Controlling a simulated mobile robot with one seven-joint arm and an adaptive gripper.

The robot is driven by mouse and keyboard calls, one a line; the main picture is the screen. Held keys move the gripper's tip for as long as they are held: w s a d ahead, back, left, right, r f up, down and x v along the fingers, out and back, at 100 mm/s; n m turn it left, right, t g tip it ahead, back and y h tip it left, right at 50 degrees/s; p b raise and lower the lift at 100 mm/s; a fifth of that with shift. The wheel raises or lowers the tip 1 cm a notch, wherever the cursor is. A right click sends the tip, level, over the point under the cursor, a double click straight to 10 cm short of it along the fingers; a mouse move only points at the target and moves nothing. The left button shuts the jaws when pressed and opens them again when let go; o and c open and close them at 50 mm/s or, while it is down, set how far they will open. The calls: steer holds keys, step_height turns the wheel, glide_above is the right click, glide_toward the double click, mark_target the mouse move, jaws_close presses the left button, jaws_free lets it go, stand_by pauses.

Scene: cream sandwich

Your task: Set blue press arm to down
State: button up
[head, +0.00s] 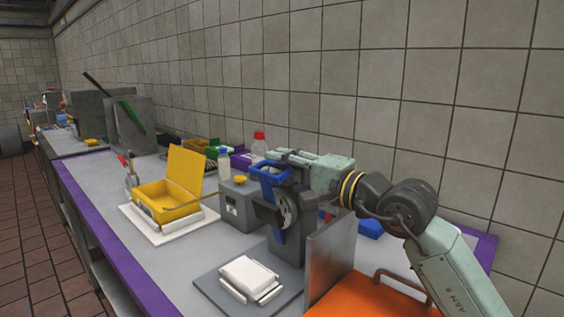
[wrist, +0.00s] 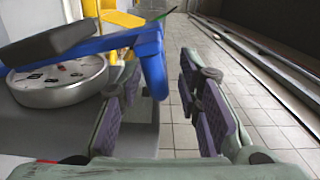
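The blue press arm (head: 278,222) is mounted on a grey press (head: 288,250) with a round dial-like wheel (head: 287,209). In the head view its blue handle sits at the top, beside my gripper (head: 284,160). In the wrist view the blue arm (wrist: 110,42) crosses from the left, and its bent end lies between the fingers of my gripper (wrist: 161,72), close to the left finger. My gripper is open, its purple-padded fingers apart. Whether a finger touches the blue arm I cannot tell. My gripper partly hides the press top in the head view.
A white block (head: 250,272) lies on a grey plate (head: 207,284) in front of the press. A metal panel (head: 328,255) and an orange tray (head: 372,298) stand at right. A grey box (head: 236,208) and an open yellow box (head: 168,201) are left. The tiled wall is close behind.

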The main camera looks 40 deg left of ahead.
steer(key=shift+a, duration=0.25)
jaws_close()
stand_by(0.8)
